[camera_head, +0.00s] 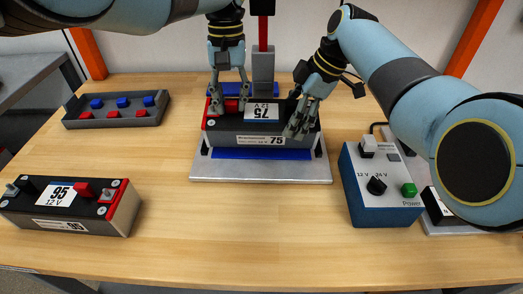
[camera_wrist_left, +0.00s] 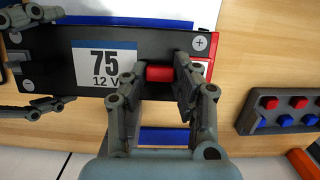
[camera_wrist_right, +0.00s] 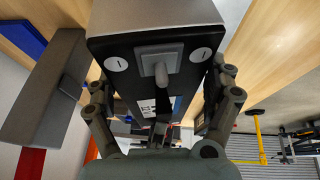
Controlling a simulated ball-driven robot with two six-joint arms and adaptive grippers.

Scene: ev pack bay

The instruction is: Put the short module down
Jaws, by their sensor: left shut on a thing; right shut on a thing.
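The short module, a black-topped grey block marked 75 12 V (camera_head: 245,139), is at the plate with the blue pad (camera_head: 260,177) in the head view. I cannot tell whether it touches the pad or hangs just above. Its label (camera_wrist_left: 104,62) faces up in the left wrist view. My left gripper (camera_head: 231,108) is shut on the module at its red terminal cap (camera_wrist_left: 160,73). My right gripper (camera_head: 295,115) is shut across the module's other end, one finger on each long side. That end with its terminal post shows in the right wrist view (camera_wrist_right: 160,72).
A grey tray with red and blue caps (camera_head: 115,122) is at the back left. A blue power box (camera_head: 377,210) stands right of the plate. A grey post (camera_head: 263,68) rises behind it. The front middle is clear.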

